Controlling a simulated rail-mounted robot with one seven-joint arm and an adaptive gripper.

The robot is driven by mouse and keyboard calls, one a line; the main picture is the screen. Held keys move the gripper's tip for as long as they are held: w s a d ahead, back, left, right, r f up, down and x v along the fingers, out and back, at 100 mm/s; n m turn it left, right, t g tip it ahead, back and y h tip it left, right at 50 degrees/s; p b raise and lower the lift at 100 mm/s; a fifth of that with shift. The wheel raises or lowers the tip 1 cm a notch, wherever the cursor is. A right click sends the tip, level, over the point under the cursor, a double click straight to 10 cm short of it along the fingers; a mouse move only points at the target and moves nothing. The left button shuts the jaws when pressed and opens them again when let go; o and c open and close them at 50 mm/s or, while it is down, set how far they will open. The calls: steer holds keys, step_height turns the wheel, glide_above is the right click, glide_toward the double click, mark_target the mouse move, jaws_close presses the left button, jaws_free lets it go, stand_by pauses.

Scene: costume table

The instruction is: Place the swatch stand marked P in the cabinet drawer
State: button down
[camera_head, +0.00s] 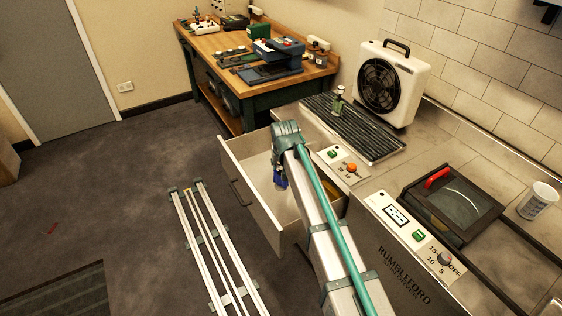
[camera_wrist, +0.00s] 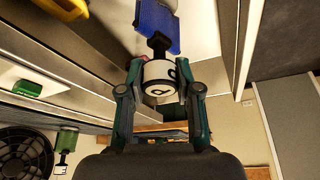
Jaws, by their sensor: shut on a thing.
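My gripper (camera_wrist: 160,76) is shut on a swatch stand (camera_wrist: 159,84) with a white round base, dark neck and blue swatch. A black letter on the base looks like a rotated P. In the head view the blue swatch (camera_head: 280,179) hangs below my wrist, over the open cabinet drawer (camera_head: 247,198). The drawer is pulled out, pale inside, with a dark handle. My arm hides my fingers and part of the drawer there. I cannot tell whether the stand touches the drawer. A second stand with a green swatch (camera_head: 338,103) stands on the counter; it also shows in the wrist view (camera_wrist: 67,141).
A black ribbed mat (camera_head: 352,128) and a white fan (camera_head: 392,82) are on the counter behind the drawer. A dark appliance with a red handle (camera_head: 452,206) and a white cup (camera_head: 537,201) stand at right. Rails (camera_head: 211,246) run along the floor in front.

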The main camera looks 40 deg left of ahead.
mark_target(281, 186)
steer(key=shift+f+b, duration=2.85)
steer(key=shift+f, duration=3.35)
steer(key=shift+f+b, duration=0.3)
steer(key=shift+f, duration=0.2)
steer(key=c, duration=0.7)
jaws_free()
steer(key=shift+o, duration=0.2)
steer(key=o, duration=0.3)
steer(key=shift+o, duration=0.2)
steer(key=shift+r, duration=0.1)
steer(key=shift+r+p, duration=1.55)
steer(key=shift+r, duration=1.85)
